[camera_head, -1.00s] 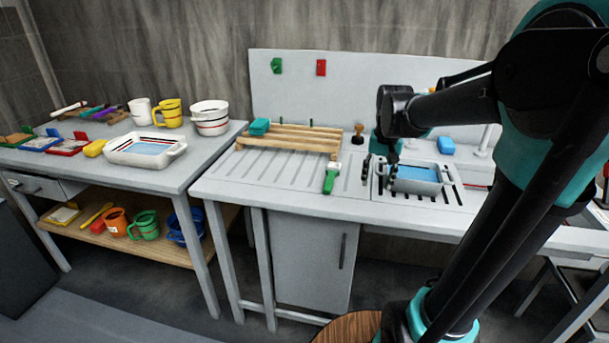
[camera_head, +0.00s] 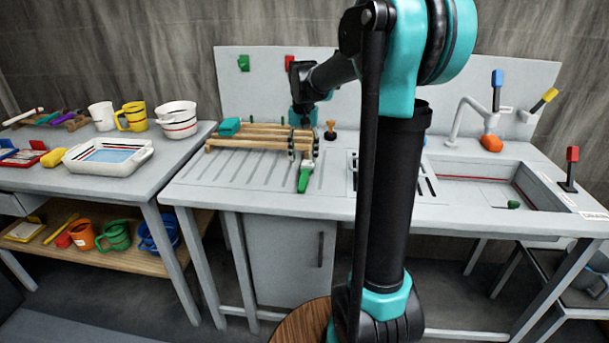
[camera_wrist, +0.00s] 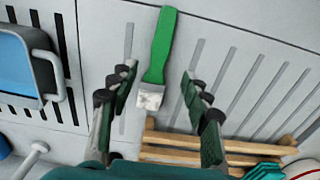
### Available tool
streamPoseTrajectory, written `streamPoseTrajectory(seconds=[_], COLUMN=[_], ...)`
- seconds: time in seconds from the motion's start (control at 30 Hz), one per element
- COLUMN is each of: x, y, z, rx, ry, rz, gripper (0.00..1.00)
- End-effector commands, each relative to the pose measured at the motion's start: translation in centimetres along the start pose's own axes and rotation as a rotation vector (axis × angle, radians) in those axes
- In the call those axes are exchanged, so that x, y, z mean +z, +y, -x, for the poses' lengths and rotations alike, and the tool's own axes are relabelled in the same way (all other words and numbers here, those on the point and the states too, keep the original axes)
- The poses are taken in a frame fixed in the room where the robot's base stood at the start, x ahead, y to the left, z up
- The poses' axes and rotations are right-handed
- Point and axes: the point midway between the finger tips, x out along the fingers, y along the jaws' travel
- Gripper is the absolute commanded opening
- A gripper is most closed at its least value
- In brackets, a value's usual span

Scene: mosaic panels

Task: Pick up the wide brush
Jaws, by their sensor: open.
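The wide brush (camera_head: 304,182) has a green handle and a pale, short head. It lies on the grooved drainboard, its handle toward the counter's front edge. In the wrist view the brush (camera_wrist: 161,50) lies between my fingers, its pale head nearest the palm and its handle reaching beyond the fingertips. My gripper (camera_head: 303,148) is open above the drainboard, at the head end of the brush. In the wrist view my gripper (camera_wrist: 158,76) has a finger on each side of the brush with a gap on both sides. How high the fingertips are above it is hard to tell.
A wooden slatted rack (camera_head: 230,143) bearing a teal block stands just left of my gripper. A wooden-handled stamp-like thing (camera_head: 331,130) stands right of it. A blue-filled tray (camera_wrist: 12,65) lies to the side in the wrist view. The drainboard's front left is clear.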

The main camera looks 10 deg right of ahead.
Motion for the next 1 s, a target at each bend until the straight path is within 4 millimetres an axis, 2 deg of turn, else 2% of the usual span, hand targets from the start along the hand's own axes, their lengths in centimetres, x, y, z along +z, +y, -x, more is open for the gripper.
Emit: streamPoseTrajectory(seconds=[0.1,0.37,0.63,0.77,0.97,1.0], x=[0.0,0.3,0.8,0.9,0.9,0.9], y=[0.0,0.0,0.0,0.0,0.0,0.0], z=[-1.6,-3.3,-6.9,-7.6,-7.6,-7.6], rx=[0.0,0.0,0.0,0.0,0.0,0.0], ry=[0.0,0.0,0.0,0.0,0.0,0.0], rz=[0.0,0.001,0.001,0.001,0.0,0.0], gripper=[0.48,0.48,0.48,0.48,0.48,0.45])
